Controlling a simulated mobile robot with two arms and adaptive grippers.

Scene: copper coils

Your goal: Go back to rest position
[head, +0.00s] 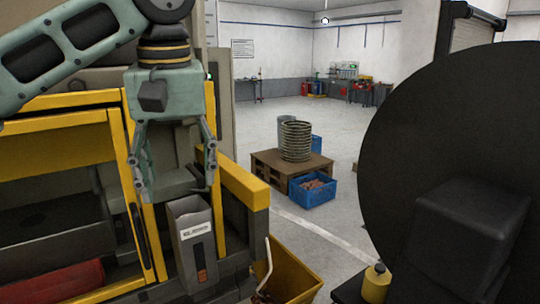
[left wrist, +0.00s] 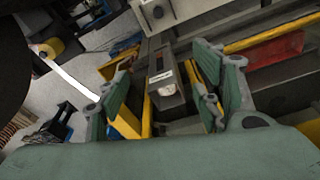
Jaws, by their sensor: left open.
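My left gripper (head: 177,185) hangs pointing down in the head view, in front of the yellow-framed machine (head: 115,200). Its fingers are apart with nothing between them. It also shows in the left wrist view (left wrist: 160,88), with the fingers spread. Below it in the head view is a grey box-shaped part (head: 195,245) with a white label, apart from the fingertips as far as I can tell. My right gripper is not in view.
A wooden pallet (head: 262,167) bears a coil stack (head: 296,140); a blue crate (head: 313,190) stands in front. A yellow bin (head: 290,270) is at the lower middle. A large black disc (head: 450,120) fills the right side. Open floor (head: 250,120) lies beyond.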

